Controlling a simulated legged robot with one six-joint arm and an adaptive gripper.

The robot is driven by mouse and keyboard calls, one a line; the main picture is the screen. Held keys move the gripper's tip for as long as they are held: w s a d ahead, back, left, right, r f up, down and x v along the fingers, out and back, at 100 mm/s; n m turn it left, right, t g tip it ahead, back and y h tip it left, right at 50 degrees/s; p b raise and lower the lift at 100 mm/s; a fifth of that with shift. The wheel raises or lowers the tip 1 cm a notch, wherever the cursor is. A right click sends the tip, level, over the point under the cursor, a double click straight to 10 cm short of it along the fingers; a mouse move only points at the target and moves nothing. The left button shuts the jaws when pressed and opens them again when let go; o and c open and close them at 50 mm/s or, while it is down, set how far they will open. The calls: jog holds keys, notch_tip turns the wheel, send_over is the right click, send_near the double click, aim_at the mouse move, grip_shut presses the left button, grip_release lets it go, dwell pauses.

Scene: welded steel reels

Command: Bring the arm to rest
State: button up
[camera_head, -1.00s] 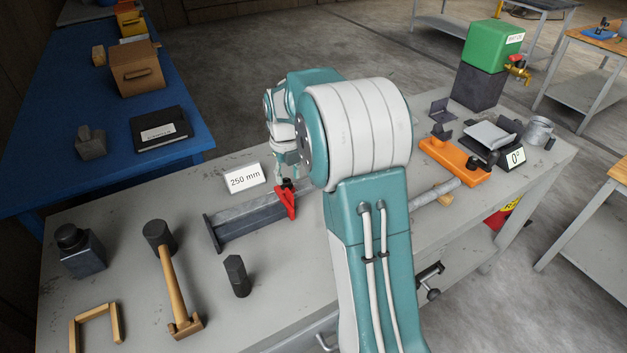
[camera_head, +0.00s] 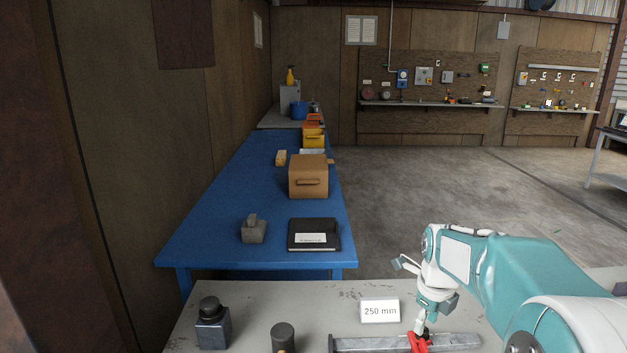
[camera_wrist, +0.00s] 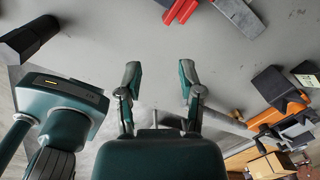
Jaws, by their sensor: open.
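My arm comes in from the lower right in the head view, white and teal, bent down over the grey bench (camera_head: 290,300). My gripper (camera_wrist: 160,75) is open in the wrist view, its two fingers apart with nothing between them. A red piece (camera_wrist: 180,10) lies beyond the fingertips, apart from them, beside a grey steel bar (camera_wrist: 238,16). In the head view the gripper end hangs just above the red piece (camera_head: 420,343), its fingers too small to make out.
A "250 mm" sign (camera_head: 380,311) stands left of the arm. A dark block (camera_head: 212,325) and a hammer head (camera_head: 283,337) are on the bench. A blue table (camera_head: 225,190) stands beyond.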

jog(key=s+a+r+n+t, duration=0.1)
jog(key=s+a+r+n, duration=0.1)
jog(key=s+n, duration=0.6)
jog(key=s+a+r+n+t, duration=0.2)
jog(key=s+n, duration=0.5)
jog(key=n, duration=0.4)
jog(key=s+a+r+n+t, duration=0.1)
jog(key=s+a+n, duration=0.3)
jog(key=s+n, duration=0.4)
jog(key=shift+s+r+n, duration=0.3)
jog(key=shift+r+n, duration=0.3)
jog(key=shift+n, duration=0.3)
